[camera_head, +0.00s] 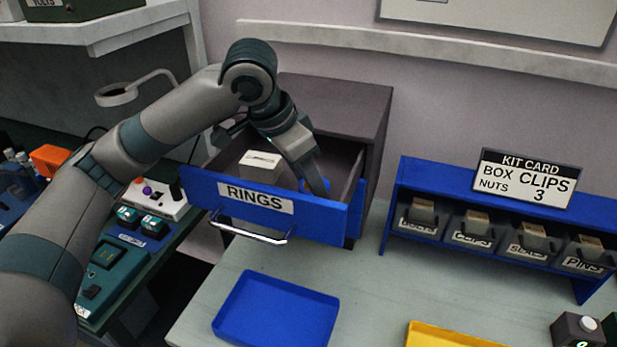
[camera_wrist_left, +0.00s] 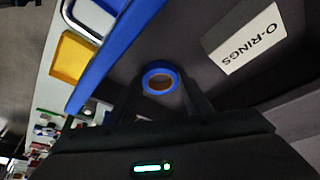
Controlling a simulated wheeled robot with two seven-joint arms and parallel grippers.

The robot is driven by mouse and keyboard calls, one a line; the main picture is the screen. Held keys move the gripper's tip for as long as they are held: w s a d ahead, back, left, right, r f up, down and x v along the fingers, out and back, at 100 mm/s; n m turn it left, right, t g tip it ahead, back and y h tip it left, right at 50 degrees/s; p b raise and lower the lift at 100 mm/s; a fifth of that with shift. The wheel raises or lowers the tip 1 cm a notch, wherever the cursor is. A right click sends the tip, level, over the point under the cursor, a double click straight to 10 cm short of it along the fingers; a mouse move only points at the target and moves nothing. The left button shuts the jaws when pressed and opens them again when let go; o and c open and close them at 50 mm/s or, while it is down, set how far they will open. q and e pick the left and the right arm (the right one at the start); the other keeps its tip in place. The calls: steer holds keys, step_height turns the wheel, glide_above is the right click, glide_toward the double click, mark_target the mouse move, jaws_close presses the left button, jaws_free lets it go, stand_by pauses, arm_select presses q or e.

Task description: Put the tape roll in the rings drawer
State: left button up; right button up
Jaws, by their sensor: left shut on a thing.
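The rings drawer (camera_head: 325,217) has a blue front with a RINGS label and stands pulled open from a dark cabinet. My left gripper (camera_head: 318,190) reaches down into the right part of the open drawer. It is shut on the blue tape roll (camera_wrist_left: 160,67), which shows between the fingertips in the left wrist view. In the head view only a bit of blue at the fingers shows behind the drawer front. I cannot tell whether the roll touches the drawer floor. My right gripper is not in view.
A white O-RINGS box (camera_wrist_left: 247,40) sits in the drawer, left of my gripper in the head view. A blue tray (camera_head: 275,310) and a yellow tray (camera_head: 450,337) lie on the table. A blue bin rack (camera_head: 400,200) stands at the right.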

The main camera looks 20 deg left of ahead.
arm_select(q)
steer(key=shift+f, duration=0.1)
steer(key=o, duration=1.1)
steer(key=shift+c, duration=0.2)
steer(key=b+v, duration=0.3)
steer(key=v, duration=0.9)
